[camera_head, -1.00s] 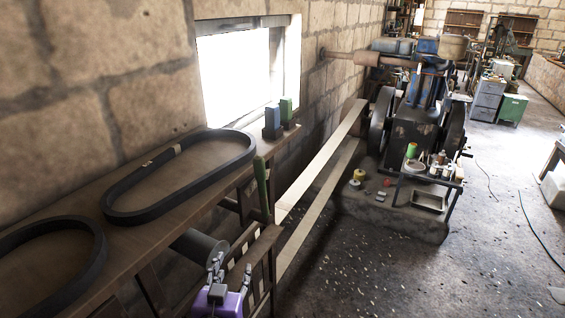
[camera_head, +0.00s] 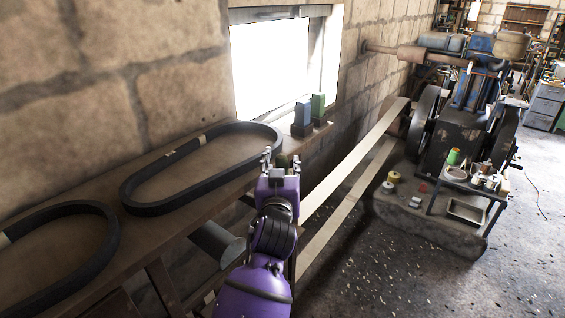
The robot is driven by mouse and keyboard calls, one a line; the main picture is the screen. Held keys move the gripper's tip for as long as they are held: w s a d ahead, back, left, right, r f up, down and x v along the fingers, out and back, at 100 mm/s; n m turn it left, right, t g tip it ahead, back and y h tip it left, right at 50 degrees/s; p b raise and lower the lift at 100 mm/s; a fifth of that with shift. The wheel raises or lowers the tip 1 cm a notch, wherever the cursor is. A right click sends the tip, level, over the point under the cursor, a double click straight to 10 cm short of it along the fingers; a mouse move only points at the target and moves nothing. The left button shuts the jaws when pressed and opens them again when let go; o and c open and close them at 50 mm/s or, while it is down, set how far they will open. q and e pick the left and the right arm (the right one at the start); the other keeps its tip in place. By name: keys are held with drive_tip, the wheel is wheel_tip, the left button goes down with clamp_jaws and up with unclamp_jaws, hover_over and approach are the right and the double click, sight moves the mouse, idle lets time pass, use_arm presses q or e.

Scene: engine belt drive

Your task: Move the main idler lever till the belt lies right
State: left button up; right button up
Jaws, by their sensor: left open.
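The main idler lever (camera_head: 283,161) shows only as a dark green tip at the wooden shelf's edge; the rest is hidden behind my arm. My left gripper (camera_head: 281,162) is open, with its fingers pointing up on either side of the lever tip in this view. I cannot tell whether they touch it. The cream flat belt (camera_head: 351,161) runs in two strands from the engine (camera_head: 462,125) down to a drive below the shelf. Its near end and the pulleys there are hidden by my purple arm. My right gripper is not in view.
Two black belt loops, one full (camera_head: 205,167) and one cut by the frame (camera_head: 60,255), lie on the wooden shelf (camera_head: 150,240). A grey drum (camera_head: 215,243) sits under the shelf.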

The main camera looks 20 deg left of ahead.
use_arm(q)
drive_tip(key=shift+w+a, duration=0.15)
drive_tip(key=shift+w, duration=0.2)
drive_tip(key=shift+c, duration=0.5)
drive_tip(key=c, duration=0.8)
clamp_jaws()
